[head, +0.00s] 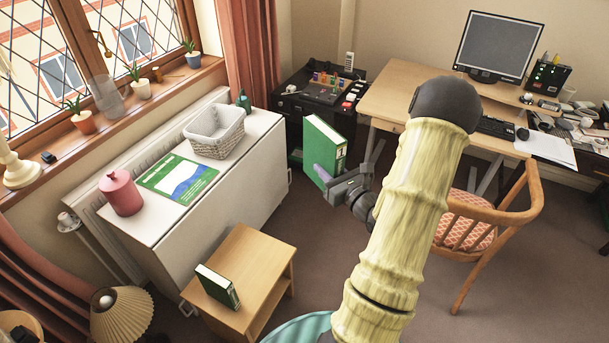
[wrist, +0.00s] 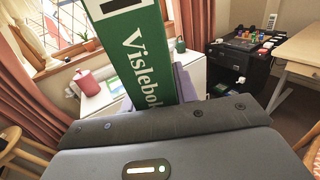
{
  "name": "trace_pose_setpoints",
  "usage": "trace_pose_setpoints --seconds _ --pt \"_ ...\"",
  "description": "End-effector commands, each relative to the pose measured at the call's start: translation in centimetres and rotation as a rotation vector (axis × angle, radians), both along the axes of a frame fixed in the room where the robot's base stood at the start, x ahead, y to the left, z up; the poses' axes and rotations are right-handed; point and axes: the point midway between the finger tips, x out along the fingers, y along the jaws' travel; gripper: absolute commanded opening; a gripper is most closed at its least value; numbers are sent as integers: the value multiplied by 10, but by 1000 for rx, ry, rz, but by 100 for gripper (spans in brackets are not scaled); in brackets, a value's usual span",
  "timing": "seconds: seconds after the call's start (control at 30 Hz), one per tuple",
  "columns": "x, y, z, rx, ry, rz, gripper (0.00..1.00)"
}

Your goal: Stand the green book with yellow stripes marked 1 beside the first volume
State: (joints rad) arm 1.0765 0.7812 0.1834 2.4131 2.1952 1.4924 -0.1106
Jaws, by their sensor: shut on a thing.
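A green book (head: 325,148) is held upright, slightly tilted, in the air by my gripper (head: 336,183), which is shut on its lower part. In the wrist view the book's green spine (wrist: 140,55) shows white lettering and a white label with a black mark, cut off at the top; I cannot make out yellow stripes or the number. A second green book (head: 217,287) stands upright on the small wooden table (head: 250,255), well below and left of my gripper. Its spine marking is too small to read.
A white cabinet (head: 240,160) by the window bears a wicker basket (head: 214,132), a flat green-and-blue book (head: 178,180) and a pink pot (head: 121,192). A wooden chair (head: 485,235) and desk (head: 395,90) stand right. The small table has bare room beside its book.

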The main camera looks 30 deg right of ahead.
Motion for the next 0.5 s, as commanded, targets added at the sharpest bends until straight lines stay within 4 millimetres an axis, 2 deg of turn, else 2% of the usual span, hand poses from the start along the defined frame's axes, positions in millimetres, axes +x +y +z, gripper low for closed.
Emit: trace_pose_setpoints --seconds 0.03,0.3,0.4,0.5 --pt "-8 -7 30 -6 -3 -26 0" --pt "-52 -39 119 -5 -3 -166 0" --pt "-65 -48 143 -4 -3 -208 0" --pt "-74 -52 156 -3 -2 -234 0"
